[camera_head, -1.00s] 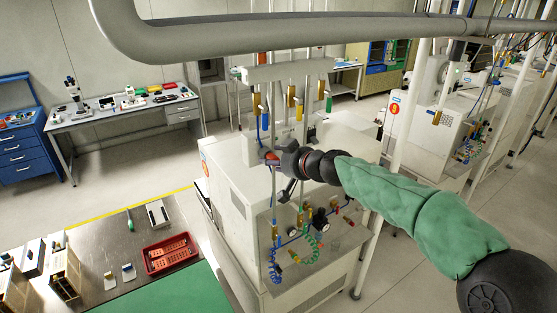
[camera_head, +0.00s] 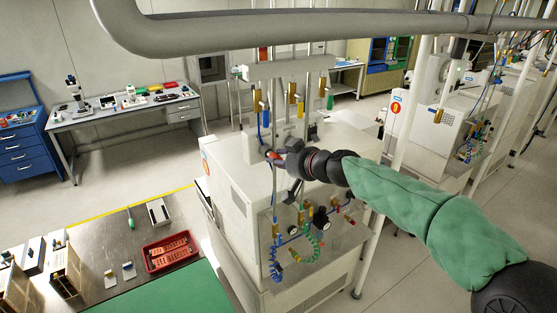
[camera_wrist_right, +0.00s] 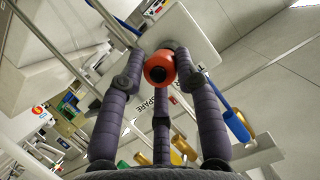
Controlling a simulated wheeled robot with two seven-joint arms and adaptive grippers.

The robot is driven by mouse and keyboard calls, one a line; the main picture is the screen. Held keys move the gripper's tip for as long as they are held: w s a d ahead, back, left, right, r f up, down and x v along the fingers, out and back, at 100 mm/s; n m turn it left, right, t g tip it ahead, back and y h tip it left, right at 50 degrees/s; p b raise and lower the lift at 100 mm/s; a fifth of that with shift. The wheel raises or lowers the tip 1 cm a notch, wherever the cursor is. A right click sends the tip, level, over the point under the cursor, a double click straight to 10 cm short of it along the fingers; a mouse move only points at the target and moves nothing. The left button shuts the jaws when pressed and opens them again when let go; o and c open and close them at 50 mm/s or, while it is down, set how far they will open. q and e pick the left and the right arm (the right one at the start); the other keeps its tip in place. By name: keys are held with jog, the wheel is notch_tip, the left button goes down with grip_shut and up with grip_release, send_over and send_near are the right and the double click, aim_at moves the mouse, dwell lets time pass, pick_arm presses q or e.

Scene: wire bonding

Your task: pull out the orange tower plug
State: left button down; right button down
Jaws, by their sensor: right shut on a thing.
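The orange plug (camera_wrist_right: 160,67) shows end-on in the right wrist view as an orange-red ring with a dark centre. My right gripper (camera_wrist_right: 159,65) is shut on it, with the purple-grey fingers around it. In the head view my right gripper (camera_head: 281,158) is beside the pale tower on the white machine (camera_head: 235,180), and a bit of orange-red (camera_head: 273,155) shows at its tip. The fingers partly hide the plug, and I cannot tell whether it is still seated in the tower. My left gripper is not in view.
Brass valves (camera_head: 292,92) with coloured handles hang from a rail above the gripper. Gauges (camera_head: 320,218) and coiled tubes stand on the machine below my arm. A white post (camera_head: 396,130) rises behind the arm. A red tray (camera_head: 171,252) lies on the bench at lower left.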

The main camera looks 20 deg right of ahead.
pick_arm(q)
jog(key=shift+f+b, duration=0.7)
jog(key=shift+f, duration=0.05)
pick_arm(e)
jog(key=shift+s+d, duration=0.15)
jog(key=shift+s, duration=0.7)
jog(key=shift+s+d, duration=0.1)
jog(key=shift+s, duration=0.75)
